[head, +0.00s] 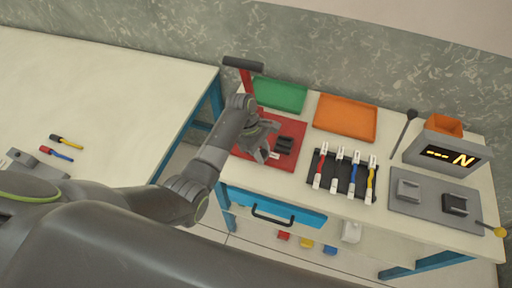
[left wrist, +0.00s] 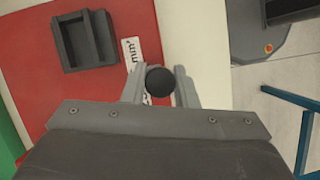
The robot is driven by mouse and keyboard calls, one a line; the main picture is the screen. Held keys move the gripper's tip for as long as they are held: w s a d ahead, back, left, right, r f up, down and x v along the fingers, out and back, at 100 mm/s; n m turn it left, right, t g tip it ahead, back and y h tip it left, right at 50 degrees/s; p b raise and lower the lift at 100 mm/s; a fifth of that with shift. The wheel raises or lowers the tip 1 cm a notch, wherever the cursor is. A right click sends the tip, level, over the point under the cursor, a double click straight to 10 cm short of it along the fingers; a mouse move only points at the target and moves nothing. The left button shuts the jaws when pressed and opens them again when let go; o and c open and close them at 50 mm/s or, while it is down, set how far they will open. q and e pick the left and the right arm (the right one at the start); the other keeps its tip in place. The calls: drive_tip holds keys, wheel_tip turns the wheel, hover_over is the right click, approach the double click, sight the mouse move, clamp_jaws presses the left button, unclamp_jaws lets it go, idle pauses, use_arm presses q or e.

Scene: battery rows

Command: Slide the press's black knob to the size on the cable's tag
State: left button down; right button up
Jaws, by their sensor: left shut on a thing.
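The press has a red base plate (head: 287,160) with a red lever post and a black handle (head: 243,64). A black block with an open pocket (left wrist: 84,40) stands on the plate. The round black knob (left wrist: 160,81) sits between the fingers of my left gripper (left wrist: 158,78), which is shut on it at the plate's edge. A white scale strip printed "mm²" (left wrist: 131,53) lies beside the knob; its numbers are mostly hidden. In the head view my left gripper (head: 266,155) covers the knob. Several cables with white ends lie on a black rack (head: 323,158); no tag size is readable. My right gripper is not in view.
A display box (head: 445,155) and a grey mat (head: 436,207) are at the right.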

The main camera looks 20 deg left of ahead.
use_arm(q)
drive_tip(key=shift+d, duration=0.15)
drive_tip(key=c, duration=1.1)
unclamp_jaws()
drive_tip(key=shift+d, duration=0.15)
drive_tip(key=shift+c, duration=0.2)
drive_tip(key=shift+w+a+r, duration=0.1)
drive_tip(key=shift+a+r, duration=0.25)
drive_tip(key=shift+r, duration=0.15)
drive_tip(key=a+r, duration=0.1)
drive_tip(key=a+r+b, duration=0.1)
drive_tip(key=r, duration=0.1)
drive_tip(key=shift+w+a+r, duration=0.25)
drive_tip(key=shift+w, duration=0.1)
drive_tip(key=w+a+b, duration=0.1)
drive_tip(key=a, duration=0.2)
drive_tip(key=w+a+b, duration=0.1)
drive_tip(key=a, duration=0.3)
drive_tip(key=w+a+b, duration=0.1)
drive_tip(key=a, duration=0.2)
drive_tip(key=shift+w+a+r, duration=0.1)
drive_tip(key=shift+a, duration=0.05)
